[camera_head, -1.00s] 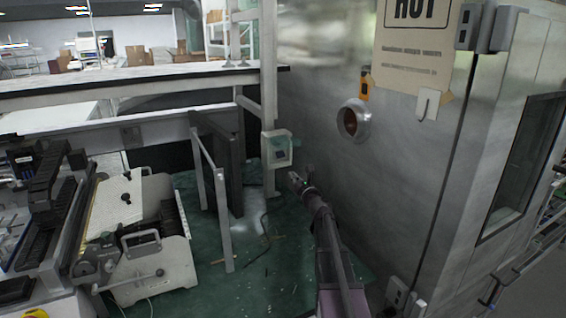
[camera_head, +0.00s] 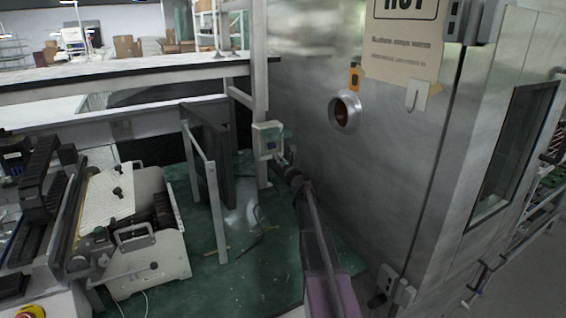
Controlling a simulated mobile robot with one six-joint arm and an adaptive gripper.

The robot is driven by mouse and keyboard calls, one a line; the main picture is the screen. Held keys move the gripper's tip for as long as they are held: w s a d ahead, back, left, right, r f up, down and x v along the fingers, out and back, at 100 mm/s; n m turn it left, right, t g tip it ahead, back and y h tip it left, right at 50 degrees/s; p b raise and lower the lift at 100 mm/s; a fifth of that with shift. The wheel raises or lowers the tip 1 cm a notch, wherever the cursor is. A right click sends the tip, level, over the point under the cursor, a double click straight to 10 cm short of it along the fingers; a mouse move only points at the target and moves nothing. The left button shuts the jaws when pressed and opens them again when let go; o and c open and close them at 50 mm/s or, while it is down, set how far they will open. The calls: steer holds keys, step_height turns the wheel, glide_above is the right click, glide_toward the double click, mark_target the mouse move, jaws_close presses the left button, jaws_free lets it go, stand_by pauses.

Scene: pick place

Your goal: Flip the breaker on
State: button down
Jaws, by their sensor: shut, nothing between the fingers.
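The breaker box (camera_head: 267,139) is a small pale box with a dark bluish switch area, fixed to a light grey post. My gripper (camera_head: 284,160) is at the end of my arm, right at the lower right of the box. It is shut and empty. It overlaps the box's lower right edge in the picture; I cannot tell whether it touches the switch. The switch's position is too small to make out.
A large metal cabinet wall (camera_head: 390,150) with a round port (camera_head: 344,112) stands close on the right of my arm. A white machine (camera_head: 135,230) is at the left. A grey metal frame (camera_head: 211,200) stands left of the post.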

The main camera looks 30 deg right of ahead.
mark_target(272, 146)
steer(key=shift+w+a+r, duration=0.1)
steer(key=shift+w+r, duration=0.1)
steer(key=shift+w, duration=1.4)
